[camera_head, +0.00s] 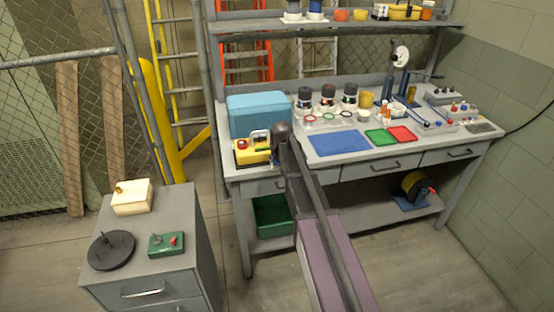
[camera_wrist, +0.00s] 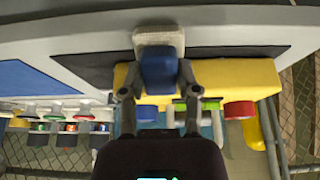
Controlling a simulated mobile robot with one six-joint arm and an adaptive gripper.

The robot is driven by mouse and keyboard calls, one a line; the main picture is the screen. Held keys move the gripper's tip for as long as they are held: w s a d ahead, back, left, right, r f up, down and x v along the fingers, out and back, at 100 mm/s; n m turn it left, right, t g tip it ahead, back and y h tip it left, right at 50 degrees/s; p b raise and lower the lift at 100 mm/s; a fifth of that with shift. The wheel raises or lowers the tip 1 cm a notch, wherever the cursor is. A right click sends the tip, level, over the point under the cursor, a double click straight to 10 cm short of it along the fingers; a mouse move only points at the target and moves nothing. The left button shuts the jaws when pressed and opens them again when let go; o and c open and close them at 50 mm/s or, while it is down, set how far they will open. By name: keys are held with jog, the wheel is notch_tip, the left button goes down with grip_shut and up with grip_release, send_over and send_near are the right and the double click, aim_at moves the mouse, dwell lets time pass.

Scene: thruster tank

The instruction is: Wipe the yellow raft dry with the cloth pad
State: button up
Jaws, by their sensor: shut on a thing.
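The yellow raft (camera_head: 246,157) sits at the front left of the workbench top. It carries a red knob, a green bar and a pale frame. It also shows in the wrist view (camera_wrist: 235,76), with its red (camera_wrist: 239,110) and green parts. My gripper (camera_head: 281,146) is at the raft's right end in the head view. In the wrist view my gripper (camera_wrist: 160,84) is shut on the cloth pad (camera_wrist: 158,38), a pale pad with a blue grip between the fingers. The pad overlaps the raft in that view; I cannot tell whether they touch.
A blue tank (camera_head: 258,115) stands right behind the raft. A blue mat (camera_head: 340,142), green tray (camera_head: 381,137) and red tray (camera_head: 402,134) lie to the right, with several jars behind. A grey cabinet (camera_head: 150,228) stands left of the bench, across a gap.

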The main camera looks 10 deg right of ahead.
jog(key=shift+a, duration=0.2)
jog(key=shift+a, duration=0.9)
jog(key=shift+a, duration=0.15)
jog(key=shift+a, duration=0.9)
jog(key=shift+w+a, duration=0.1)
jog(key=shift+a, duration=0.15)
jog(key=shift+a, duration=0.9)
jog(key=shift+a, duration=0.2)
jog(key=shift+a, duration=0.8)
